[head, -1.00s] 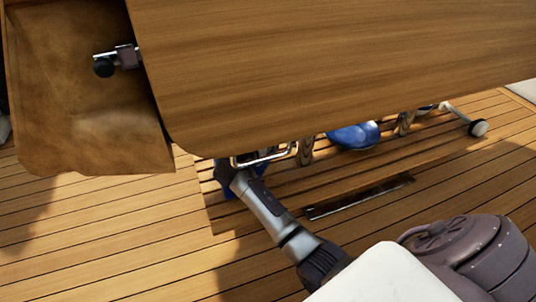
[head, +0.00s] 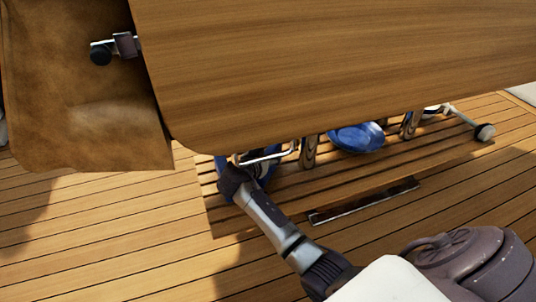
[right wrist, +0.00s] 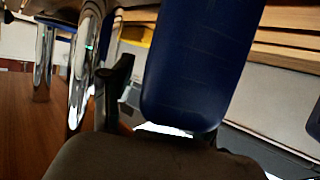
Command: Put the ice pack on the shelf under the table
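The table (head: 330,60) fills the top of the head view. The slatted wooden shelf (head: 300,190) shows below its edge. My right gripper (head: 232,170) is at the left end of the shelf, partly under the table edge; its fingertips are hidden. Blue patches beside it seem to be the ice pack (head: 269,178). In the right wrist view a dark blue, rounded slab, apparently the ice pack (right wrist: 195,70), stands large in front of the gripper. One dark finger shows left of it with a visible gap; the other finger is not seen. My left gripper is not in view.
A blue bowl (head: 357,137) sits on the shelf, right of my gripper. Chrome posts (head: 309,152) and a bent metal bar (head: 268,156) stand close by under the table edge. A brown leather-like panel (head: 80,110) hangs at left.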

